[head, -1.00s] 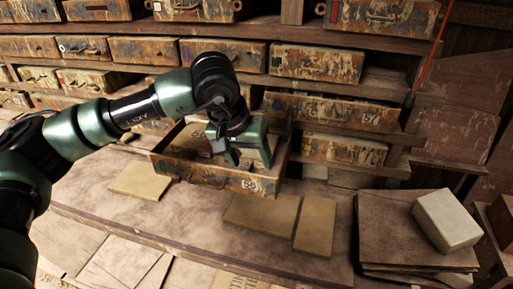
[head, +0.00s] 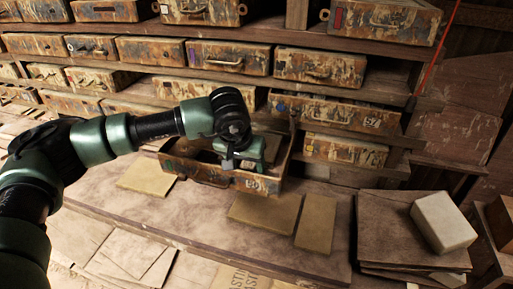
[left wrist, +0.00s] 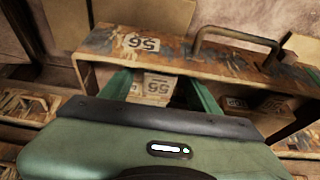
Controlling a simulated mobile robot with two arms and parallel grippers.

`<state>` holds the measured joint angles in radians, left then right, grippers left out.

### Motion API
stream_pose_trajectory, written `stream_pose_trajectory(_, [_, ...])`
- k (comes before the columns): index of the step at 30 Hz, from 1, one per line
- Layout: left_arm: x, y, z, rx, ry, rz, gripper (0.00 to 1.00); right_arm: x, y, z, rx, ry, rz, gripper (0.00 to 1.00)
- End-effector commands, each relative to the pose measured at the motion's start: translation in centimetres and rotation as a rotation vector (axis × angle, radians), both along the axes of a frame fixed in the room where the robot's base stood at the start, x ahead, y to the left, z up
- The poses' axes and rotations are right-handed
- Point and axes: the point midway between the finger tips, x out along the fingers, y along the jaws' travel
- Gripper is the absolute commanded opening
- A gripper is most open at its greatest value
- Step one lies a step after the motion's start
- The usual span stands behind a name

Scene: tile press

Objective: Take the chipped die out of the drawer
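The open drawer (head: 237,182) sticks out from the shelf rack, its front marked 56 in the left wrist view (left wrist: 100,40). My left gripper (head: 232,166) reaches down into it from above. In the left wrist view, my left gripper's green fingers (left wrist: 162,92) stand apart on either side of a pale block marked 56 (left wrist: 155,88), which looks like a die. A gap seems to show on the block's right side. Other small blocks (left wrist: 270,104) lie in the drawer to the right. I cannot make out a chip on any block. My right gripper is out of view.
Closed, worn drawers (head: 320,65) fill the rack behind and above. Flat tan boards (head: 316,223) lie on the bench (head: 205,225) before the drawer. A pale block (head: 443,222) sits on stacked boards (head: 385,240) at the right.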

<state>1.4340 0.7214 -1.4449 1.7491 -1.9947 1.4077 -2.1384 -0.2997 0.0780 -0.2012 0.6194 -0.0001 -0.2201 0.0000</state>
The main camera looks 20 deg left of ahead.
Motion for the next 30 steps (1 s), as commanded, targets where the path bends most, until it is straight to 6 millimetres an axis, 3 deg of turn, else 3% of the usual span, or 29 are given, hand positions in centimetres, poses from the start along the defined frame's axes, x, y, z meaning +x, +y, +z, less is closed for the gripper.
stream_pose_trajectory(1, [-0.01,-0.02,0.02,0.000,0.000,0.000,0.51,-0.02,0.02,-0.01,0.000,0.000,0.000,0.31])
stream_pose_trajectory(6, [-0.01,-0.02,0.04,0.000,0.000,0.000,0.03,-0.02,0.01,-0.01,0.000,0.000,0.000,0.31])
stream_pose_trajectory(7, [-0.01,-0.02,0.05,0.000,0.000,0.000,0.00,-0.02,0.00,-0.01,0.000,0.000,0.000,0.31])
stream_pose_trajectory(30, [0.02,-0.01,0.12,0.000,-0.001,0.001,0.00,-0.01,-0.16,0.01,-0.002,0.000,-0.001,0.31])
